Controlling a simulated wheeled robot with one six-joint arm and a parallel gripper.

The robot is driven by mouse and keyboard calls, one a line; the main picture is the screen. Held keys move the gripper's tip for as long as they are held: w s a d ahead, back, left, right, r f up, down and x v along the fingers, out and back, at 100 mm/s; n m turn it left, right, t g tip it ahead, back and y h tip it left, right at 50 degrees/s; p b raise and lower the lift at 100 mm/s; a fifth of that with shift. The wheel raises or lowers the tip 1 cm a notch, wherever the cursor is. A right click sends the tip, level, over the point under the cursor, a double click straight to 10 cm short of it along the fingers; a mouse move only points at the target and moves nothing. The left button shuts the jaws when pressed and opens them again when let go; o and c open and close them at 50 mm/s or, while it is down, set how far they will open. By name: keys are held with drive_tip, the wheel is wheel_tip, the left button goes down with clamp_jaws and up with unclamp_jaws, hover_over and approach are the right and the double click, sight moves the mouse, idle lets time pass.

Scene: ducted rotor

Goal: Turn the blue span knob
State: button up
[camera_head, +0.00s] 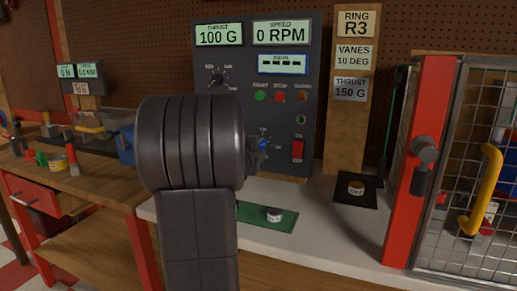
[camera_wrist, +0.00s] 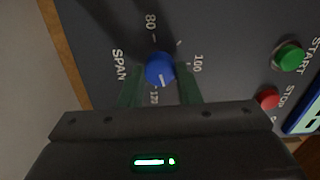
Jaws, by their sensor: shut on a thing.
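The blue span knob (camera_wrist: 160,69) is on the dark control panel (camera_head: 283,100), among the marks 80, 100 and 120 and the word SPAN. In the wrist view, a light mark on the knob's face points down, near the 120 side. My gripper (camera_wrist: 160,82) has its two green fingers on either side of the knob and is shut on it. The knob also shows in the head view (camera_head: 263,143), just right of my dark arm, which hides most of my gripper there. The thrust display (camera_head: 219,34) reads 100 G and the speed display (camera_head: 282,32) reads 0 RPM.
The green start button (camera_wrist: 289,56) and red stop button (camera_wrist: 269,99) are near the knob. A red switch (camera_head: 298,150) is lower right on the panel. A post (camera_head: 351,100) shows R3, 10 DEG and 150 G. A mesh guard (camera_head: 470,170) stands right.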

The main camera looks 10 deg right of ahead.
drive_tip(key=o, duration=1)
drive_tip(key=shift+c, duration=0.2)
drive_tip(key=v, duration=1.4)
drive_tip(key=shift+p, duration=0.35)
drive_tip(key=shift+w, duration=0.1)
drive_tip(key=x, duration=1.4)
drive_tip(key=shift+b, duration=0.35)
